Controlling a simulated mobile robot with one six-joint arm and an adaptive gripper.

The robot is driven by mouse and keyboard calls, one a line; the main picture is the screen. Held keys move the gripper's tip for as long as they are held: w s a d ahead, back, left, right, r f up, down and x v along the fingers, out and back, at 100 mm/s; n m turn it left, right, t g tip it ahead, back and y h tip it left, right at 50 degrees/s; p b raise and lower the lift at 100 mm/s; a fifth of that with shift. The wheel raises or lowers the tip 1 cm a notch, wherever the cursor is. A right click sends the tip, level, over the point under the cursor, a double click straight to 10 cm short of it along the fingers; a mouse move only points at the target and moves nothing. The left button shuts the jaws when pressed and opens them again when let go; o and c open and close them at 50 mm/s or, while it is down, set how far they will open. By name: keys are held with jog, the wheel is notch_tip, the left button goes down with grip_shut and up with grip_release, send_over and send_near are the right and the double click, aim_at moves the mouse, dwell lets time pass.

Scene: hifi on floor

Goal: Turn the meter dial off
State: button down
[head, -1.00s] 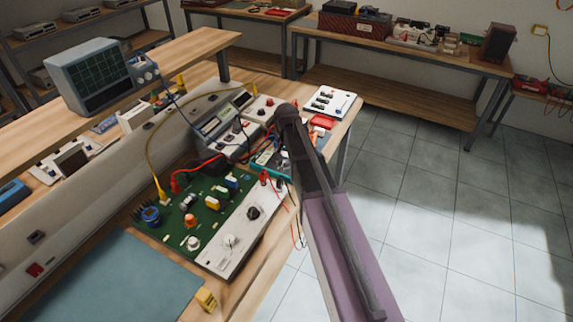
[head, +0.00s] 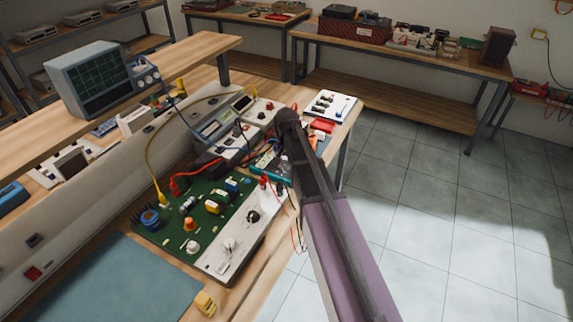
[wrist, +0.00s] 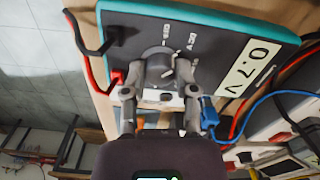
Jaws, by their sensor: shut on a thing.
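The meter (wrist: 225,40) is a dark-faced instrument with a teal rim. It fills the upper part of the wrist view, and its display (wrist: 250,66) reads 0.7 V. Its round grey dial (wrist: 158,56) sits between the two fingers of my gripper (wrist: 161,68), which is shut on it. The fingers hide part of the dial and its markings, so I cannot tell the exact setting. A red and a black lead plug in at the meter's left side. In the head view only a teal part of the meter (head: 264,160) shows beside my arm, which hides the rest.
A green circuit board (head: 180,222) with a white control panel (head: 228,247) lies near the meter. Bench instruments (head: 222,122) stand behind it, with red and yellow leads around. A blue mat (head: 135,285) lies at front left. The tiled floor at right is clear.

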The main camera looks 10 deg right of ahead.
jog(key=shift+n, duration=0.4)
jog(key=n, duration=0.4)
jog(key=shift+n, duration=2.1)
jog(key=shift+c, duration=2)
grip_release()
jog(key=shift+m, duration=0.4)
